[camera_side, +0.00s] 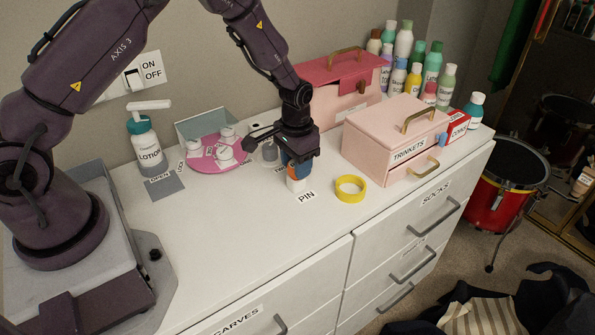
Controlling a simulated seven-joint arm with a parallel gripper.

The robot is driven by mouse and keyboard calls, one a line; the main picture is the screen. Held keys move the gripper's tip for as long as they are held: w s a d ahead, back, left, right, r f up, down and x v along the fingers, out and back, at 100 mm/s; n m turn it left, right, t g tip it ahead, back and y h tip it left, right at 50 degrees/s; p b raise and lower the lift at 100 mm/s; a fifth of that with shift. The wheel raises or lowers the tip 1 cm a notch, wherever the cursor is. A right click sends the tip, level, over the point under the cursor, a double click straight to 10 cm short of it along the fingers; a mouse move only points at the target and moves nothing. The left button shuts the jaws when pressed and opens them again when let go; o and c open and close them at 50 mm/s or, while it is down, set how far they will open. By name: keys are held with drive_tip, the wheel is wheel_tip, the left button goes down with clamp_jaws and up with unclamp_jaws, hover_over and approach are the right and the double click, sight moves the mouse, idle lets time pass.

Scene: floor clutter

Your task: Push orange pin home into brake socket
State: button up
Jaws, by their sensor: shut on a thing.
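My gripper (299,158) points down over the white dresser top, shut on a small upright piece. An orange part, which looks like the orange pin (292,172), shows just under the jaws. A blue part sits beside it, and a white block (295,186) is below, at the dresser top. The jaws hide the upper part of the piece, and I cannot tell how deep the pin sits. A "PIN" label (307,196) lies just in front. I cannot make out a brake socket for certain; it may be the white block or hidden.
A yellow ring (349,188) lies close to the right of my gripper. A pink trinkets box (394,140) stands farther right. A pink round tray (217,157) with white cups and a lotion bottle (146,142) are left. The front dresser top (245,240) is clear.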

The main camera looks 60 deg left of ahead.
drive_tip(key=shift+r, duration=0.45)
drive_tip(key=shift+r, duration=1.8)
drive_tip(key=w+a+r+n, duration=0.1)
drive_tip(key=a+r+n, duration=0.1)
drive_tip(key=a, duration=0.9)
drive_tip(key=w+a+r+n, duration=0.2)
drive_tip(key=a+r+n, duration=0.1)
drive_tip(key=a, duration=0.9)
drive_tip(key=shift+a+n, duration=0.3)
drive_tip(key=shift+n, duration=0.1)
drive_tip(key=shift+f, duration=0.1)
drive_tip(key=shift+f, duration=2.85)
drive_tip(key=shift+f, duration=2)
